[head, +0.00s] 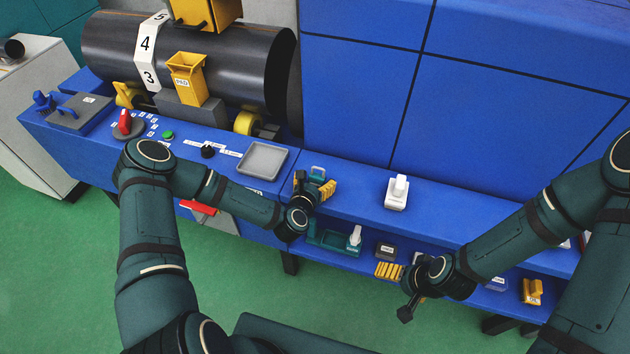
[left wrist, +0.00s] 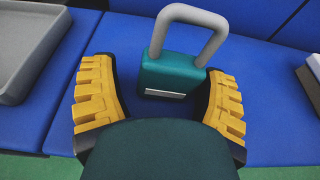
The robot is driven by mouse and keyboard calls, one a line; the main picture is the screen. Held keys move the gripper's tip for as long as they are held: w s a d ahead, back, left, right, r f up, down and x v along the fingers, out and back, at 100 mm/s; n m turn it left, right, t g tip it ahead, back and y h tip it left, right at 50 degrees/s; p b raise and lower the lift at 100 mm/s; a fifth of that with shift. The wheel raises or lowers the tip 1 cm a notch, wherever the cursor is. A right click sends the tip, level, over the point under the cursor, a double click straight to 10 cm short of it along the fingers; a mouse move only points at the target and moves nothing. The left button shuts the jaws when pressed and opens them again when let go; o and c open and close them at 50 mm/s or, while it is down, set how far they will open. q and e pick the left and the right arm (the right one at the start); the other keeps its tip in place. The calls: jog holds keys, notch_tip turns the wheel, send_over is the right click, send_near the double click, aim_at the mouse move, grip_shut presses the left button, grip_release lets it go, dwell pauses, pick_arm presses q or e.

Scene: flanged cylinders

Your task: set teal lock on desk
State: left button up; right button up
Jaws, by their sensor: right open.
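The teal lock (left wrist: 172,75), with a grey shackle, stands upright on the blue desk (left wrist: 265,120) in the left wrist view. It also shows in the head view (head: 317,172), just beyond my left gripper. My left gripper (head: 314,187) is open, its yellow-padded fingers on either side of the lock's near side. A gap shows at the left finger; whether the right finger touches the lock is unclear. My right gripper (head: 411,299) is open and empty, in front of the lower shelf. Its fingertips are partly hard to make out.
A grey tray (head: 263,160) lies left of the lock. A white item (head: 397,192) stands on the desk to the right. The lower shelf holds a teal holder (head: 334,238), yellow pieces (head: 389,270) and a yellow block (head: 532,291). The desk between lock and white item is clear.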

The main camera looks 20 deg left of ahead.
pick_arm(q)
jog(key=shift+d, duration=0.1)
jog(key=shift+r+p, duration=0.35)
jog(key=shift+p, duration=0.1)
jog(key=shift+r+p, duration=0.4)
jog(key=shift+p, duration=0.05)
jog(key=v, duration=1.2)
jog(key=s+d+f+m+g+h, duration=0.35)
jog(key=d+m, duration=0.35)
jog(key=m, duration=0.6)
jog(key=s+m+g, duration=0.3)
jog(key=m+g, duration=0.1)
jog(key=m, duration=0.6)
jog(key=s+f+m+g, duration=0.1)
jog(key=s+m+g, duration=0.3)
jog(key=m, duration=0.6)
jog(key=shift+s+f+m+g+b, duration=0.25)
jog(key=shift+f+m+g+b, duration=0.1)
jog(key=shift+g, duration=0.1)
